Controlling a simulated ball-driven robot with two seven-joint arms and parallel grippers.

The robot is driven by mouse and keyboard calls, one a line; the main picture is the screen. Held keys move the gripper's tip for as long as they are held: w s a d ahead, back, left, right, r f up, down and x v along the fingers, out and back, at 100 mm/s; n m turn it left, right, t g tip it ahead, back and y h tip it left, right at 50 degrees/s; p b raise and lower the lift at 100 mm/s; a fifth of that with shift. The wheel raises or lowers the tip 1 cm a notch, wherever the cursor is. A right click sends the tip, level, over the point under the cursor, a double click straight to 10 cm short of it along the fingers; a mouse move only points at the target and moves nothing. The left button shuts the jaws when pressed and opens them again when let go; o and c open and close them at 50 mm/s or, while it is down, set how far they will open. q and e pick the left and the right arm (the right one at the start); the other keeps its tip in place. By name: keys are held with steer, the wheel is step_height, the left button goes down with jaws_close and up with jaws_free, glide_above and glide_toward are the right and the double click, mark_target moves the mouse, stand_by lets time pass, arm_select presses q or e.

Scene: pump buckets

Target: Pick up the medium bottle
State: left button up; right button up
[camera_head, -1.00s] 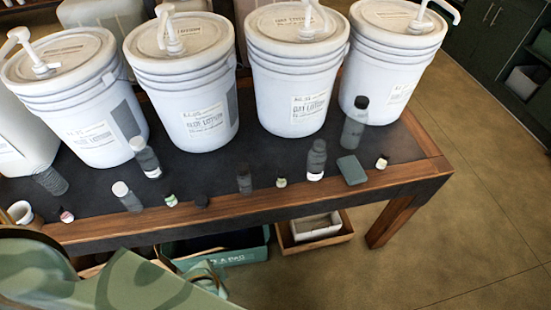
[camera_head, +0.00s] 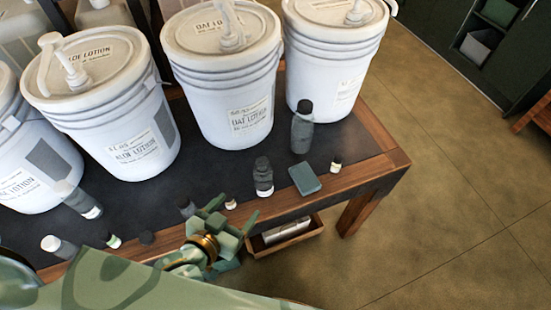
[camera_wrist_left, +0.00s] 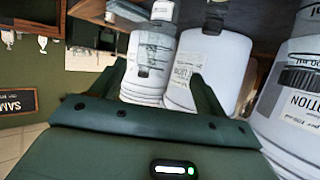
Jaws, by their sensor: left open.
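Several dark grey bottles of different sizes stand along the front of the table (camera_head: 367,177). A tall bottle (camera_head: 301,130) stands at the right; a mid-sized dark bottle (camera_head: 263,174) with a pale band is left of it. Another mid-sized bottle (camera_head: 78,198) is farther left. I cannot tell for sure which one is the medium bottle. My left gripper (camera_head: 229,222) is at the table's front edge, below and left of the dark banded bottle, apart from it. In the left wrist view its jaws (camera_wrist_left: 158,85) are open and empty, with a bottle (camera_wrist_left: 154,54) beyond them.
Large white lotion buckets (camera_head: 225,85) with pumps fill the back of the table. A tray (camera_head: 285,237) sits below. Floor at the right is clear.

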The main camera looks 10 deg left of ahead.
mark_target(259, 181)
arm_select(q)
steer(key=b+x, duration=0.2)
steer(key=x, duration=0.6)
steer(key=shift+w+d+r, duration=0.1)
steer(key=shift+w+r, duration=0.05)
steer(key=shift+w, duration=0.05)
steer(key=b+x, duration=0.1)
steer(key=x, duration=0.3)
steer(key=shift+r, duration=0.1)
steer(key=b+x, duration=0.2)
steer(key=x, duration=0.2)
steer(key=shift+w, duration=0.35)
steer(key=shift+r, duration=0.1)
arm_select(e)
steer(key=shift+g, duration=0.3)
steer(key=f, duration=0.1)
steer(key=s+f, duration=0.1)
steer(key=f, duration=0.1)
steer(key=s+f, duration=0.1)
steer(key=shift+f, duration=0.35)
arm_select(q)
steer(key=shift+c, duration=0.8)
steer(key=c, duration=0.9)
arm_select(e)
steer(key=shift+d, duration=0.1)
